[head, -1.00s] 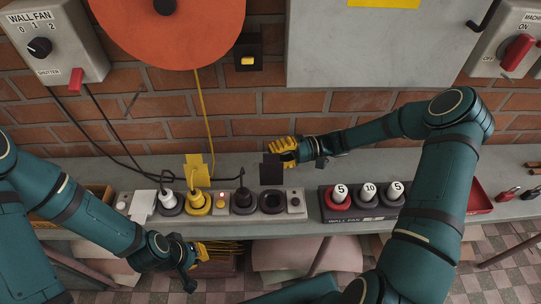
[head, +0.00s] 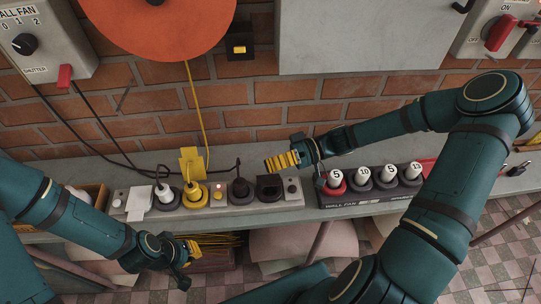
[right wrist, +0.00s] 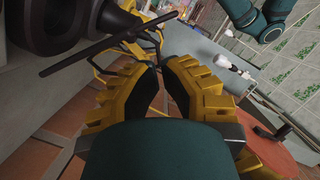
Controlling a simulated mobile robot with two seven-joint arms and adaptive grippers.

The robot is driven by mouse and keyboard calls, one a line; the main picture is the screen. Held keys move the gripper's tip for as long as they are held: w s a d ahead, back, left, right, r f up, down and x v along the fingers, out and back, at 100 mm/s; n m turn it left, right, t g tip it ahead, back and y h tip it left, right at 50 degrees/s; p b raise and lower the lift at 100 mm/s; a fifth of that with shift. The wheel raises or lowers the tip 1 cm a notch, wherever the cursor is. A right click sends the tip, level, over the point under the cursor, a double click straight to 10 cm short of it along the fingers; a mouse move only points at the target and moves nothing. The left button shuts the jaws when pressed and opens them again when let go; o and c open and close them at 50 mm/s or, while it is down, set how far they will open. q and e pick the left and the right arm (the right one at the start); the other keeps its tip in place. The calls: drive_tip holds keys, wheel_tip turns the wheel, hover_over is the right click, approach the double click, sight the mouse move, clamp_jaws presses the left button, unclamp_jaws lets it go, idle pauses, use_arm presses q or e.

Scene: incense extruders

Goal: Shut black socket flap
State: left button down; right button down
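The black socket (head: 268,190) is in the strip on the bench, right of a socket with a black plug. Its black flap (head: 268,181) is tilted down over it in the head view; I cannot tell if it lies flat. In the right wrist view, the flap (right wrist: 110,45) shows edge-on as a thin dark bar beside the socket's round rim (right wrist: 45,22), apparently still apart from it. My right gripper (head: 268,163) is just above and behind the flap, its fingertips close together and empty. My left gripper (head: 198,247) hangs low in front of the bench, its fingers seen from the side.
A yellow flap (head: 190,162) stands upright behind the yellow plug (head: 193,190). A switch module (head: 292,188) sits right of the black socket. The wall fan block (head: 355,198) with numbered plugs stands further right. Cables run behind the strip.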

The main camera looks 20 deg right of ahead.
sight(273, 181)
drive_tip(key=s+n, duration=0.1)
drive_tip(key=s+f+n+t, duration=0.1)
drive_tip(key=n, duration=0.1)
drive_tip(key=shift+s+a+f+h+b, duration=0.2)
drive_tip(key=shift+s+a+h+b, duration=0.1)
drive_tip(key=shift+a+h, duration=0.1)
use_arm(q)
drive_tip(key=shift+s+a+f+b, duration=0.1)
drive_tip(key=shift+f+b, duration=0.15)
drive_tip(key=shift+f, duration=0.15)
drive_tip(key=shift+s+a+f+b, duration=0.1)
drive_tip(key=shift+f+b, duration=0.1)
drive_tip(key=shift+f, duration=0.15)
use_arm(e)
drive_tip(key=shift+s+a+f+n+t+h, duration=0.2)
drive_tip(key=shift+s+f+n+t, duration=0.1)
drive_tip(key=shift+s+f+n, duration=0.5)
drive_tip(key=shift+s+a+f+n+t+h, duration=0.2)
drive_tip(key=shift+s+f+n+t, duration=0.25)
drive_tip(key=shift+n, duration=0.55)
drive_tip(key=shift+w, duration=0.1)
use_arm(q)
drive_tip(key=shift+d, duration=0.1)
use_arm(e)
drive_tip(key=shift+d, duration=0.15)
